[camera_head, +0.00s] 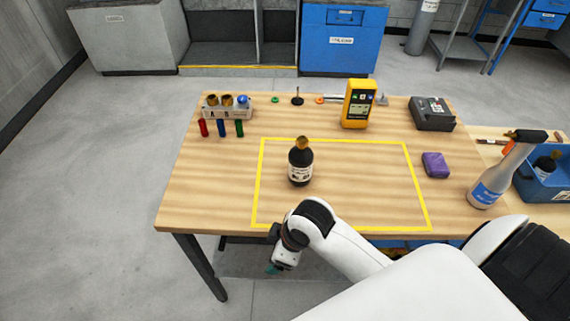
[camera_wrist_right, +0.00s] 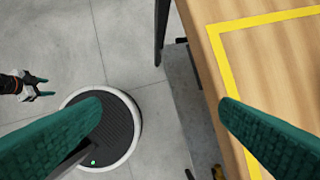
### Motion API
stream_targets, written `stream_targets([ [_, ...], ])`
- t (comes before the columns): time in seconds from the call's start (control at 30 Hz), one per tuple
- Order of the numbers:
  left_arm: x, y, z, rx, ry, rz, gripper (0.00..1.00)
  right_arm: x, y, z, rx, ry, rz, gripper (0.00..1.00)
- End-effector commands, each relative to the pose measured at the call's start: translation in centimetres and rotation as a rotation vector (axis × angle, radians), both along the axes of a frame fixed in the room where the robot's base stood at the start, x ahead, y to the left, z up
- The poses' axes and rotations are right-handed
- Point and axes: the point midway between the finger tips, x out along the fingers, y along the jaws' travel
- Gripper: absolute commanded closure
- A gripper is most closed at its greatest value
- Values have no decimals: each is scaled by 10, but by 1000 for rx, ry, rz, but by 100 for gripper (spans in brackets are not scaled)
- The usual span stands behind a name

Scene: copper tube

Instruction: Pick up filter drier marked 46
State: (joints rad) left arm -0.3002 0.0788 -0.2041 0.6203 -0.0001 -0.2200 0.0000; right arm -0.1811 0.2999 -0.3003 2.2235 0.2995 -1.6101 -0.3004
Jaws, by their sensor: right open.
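A dark bottle-shaped canister (camera_head: 300,166) with a copper-coloured top and a pale label stands upright inside the yellow taped rectangle; its marking is too small to read. A similar dark part (camera_head: 545,163) sits in the blue crate at the right, its marking unreadable too. My right gripper (camera_head: 273,269) hangs just off the table's front edge, below and left of the standing canister. In the right wrist view its teal fingers (camera_wrist_right: 162,108) are wide apart with nothing between them. My left gripper (camera_wrist_right: 38,88) shows small at that view's left edge, fingers apart, empty.
The wooden table (camera_head: 215,200) also holds a rack (camera_head: 228,113) with fittings, a yellow meter (camera_head: 359,104), a black box (camera_head: 432,113), a purple block (camera_head: 435,165) and a spray bottle (camera_head: 495,180). The blue crate (camera_head: 550,187) stands right. The taped area is clear around the canister.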

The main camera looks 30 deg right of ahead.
Motion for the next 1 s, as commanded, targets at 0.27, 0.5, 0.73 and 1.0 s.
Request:
stream_targets([
  [0.27, 0, 6, 0, 7, 0, 3, 47, 37, 2, 12, -57, -11, 254, 15],
  [0.5, -1, -2, 0, -3, 2, 6, 47, 85, -16, 37, -163, 2, 557, 15],
  [0.73, -1, 0, 0, 0, 1, 5, 47, 143, -76, 96, -296, 75, 866, 15],
  [1.0, 0, 1, 0, 1, 1, 4, 47, 174, -148, 177, -332, 143, 1039, 15],
])
